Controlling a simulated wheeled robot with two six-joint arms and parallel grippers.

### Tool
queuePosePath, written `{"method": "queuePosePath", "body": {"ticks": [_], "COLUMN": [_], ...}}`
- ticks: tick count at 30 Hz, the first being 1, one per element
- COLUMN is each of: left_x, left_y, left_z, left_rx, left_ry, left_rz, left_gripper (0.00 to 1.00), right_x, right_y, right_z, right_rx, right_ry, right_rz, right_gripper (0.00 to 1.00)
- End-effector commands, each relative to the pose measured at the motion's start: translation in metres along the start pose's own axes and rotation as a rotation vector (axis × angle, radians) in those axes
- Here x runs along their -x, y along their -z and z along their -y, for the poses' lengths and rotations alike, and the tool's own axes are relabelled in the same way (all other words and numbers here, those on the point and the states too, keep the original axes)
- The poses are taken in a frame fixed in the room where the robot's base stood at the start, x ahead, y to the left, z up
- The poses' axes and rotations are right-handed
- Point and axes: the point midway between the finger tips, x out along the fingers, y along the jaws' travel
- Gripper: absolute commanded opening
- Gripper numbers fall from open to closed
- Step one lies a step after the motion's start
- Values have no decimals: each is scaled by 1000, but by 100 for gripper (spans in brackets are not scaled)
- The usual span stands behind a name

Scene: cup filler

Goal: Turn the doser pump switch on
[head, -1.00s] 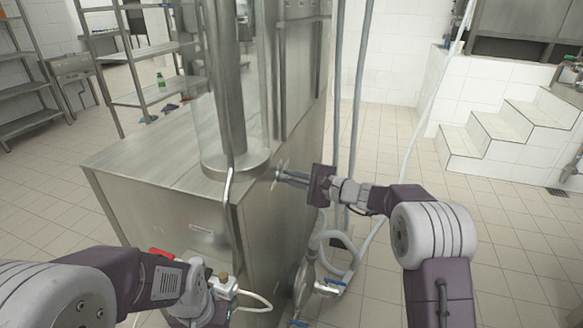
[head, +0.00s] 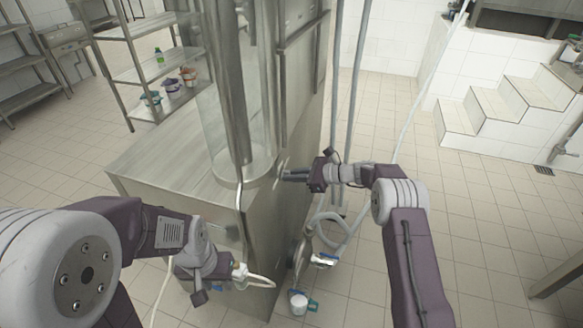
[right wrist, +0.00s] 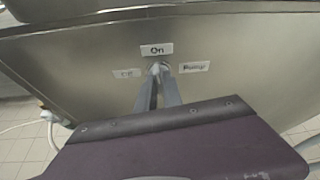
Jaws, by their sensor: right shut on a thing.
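The doser pump switch (right wrist: 156,67) is a small knob on the steel side panel, mostly hidden between my fingertips. In the right wrist view an "On" label (right wrist: 156,50) is above it, an "Off" label (right wrist: 127,73) to its left and a "Pump" label (right wrist: 194,67) to its right. My right gripper (right wrist: 159,73) is shut on the switch. In the head view my right gripper (head: 286,176) meets the side of the steel machine (head: 150,165). My left gripper (head: 199,294) hangs low in front of the machine, away from the switch; its finger opening is unclear.
A white cup-like thing (head: 299,302) is on the floor. A shelf rack (head: 145,75) stands at the back left, and white steps (head: 500,115) at the right. Tiled floor is open at the right.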

Motion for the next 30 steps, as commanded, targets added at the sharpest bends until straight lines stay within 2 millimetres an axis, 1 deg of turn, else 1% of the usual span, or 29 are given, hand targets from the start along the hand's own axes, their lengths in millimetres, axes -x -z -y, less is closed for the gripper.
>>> {"method": "queuePosePath", "body": {"ticks": [1, 9, 16, 28, 29, 30], "left_x": [6, 14, 16, 16, 16, 16], "left_y": [1, 1, 2, 2, 2, 2], "left_z": [0, 0, 0, 0, 0, 0], "left_rx": [0, 0, 0, 0, 0, 0], "left_ry": [0, 0, 0, 0, 0, 0], "left_rz": [0, 0, 0, 0, 0, 0], "left_gripper": [35, 35, 35, 35, 35, 35], "right_x": [1, 0, 0, 0, 0, 0], "right_y": [-2, 0, 1, 1, 1, 1], "right_z": [0, 0, 0, 0, 0, 0], "right_rx": [-24, -128, -163, -168, -168, -168], "right_ry": [-11, -54, -68, -70, -70, -70], "right_rz": [0, 0, 1, 1, 1, 1], "right_gripper": [0, 0, 0, 0, 16, 28]}}
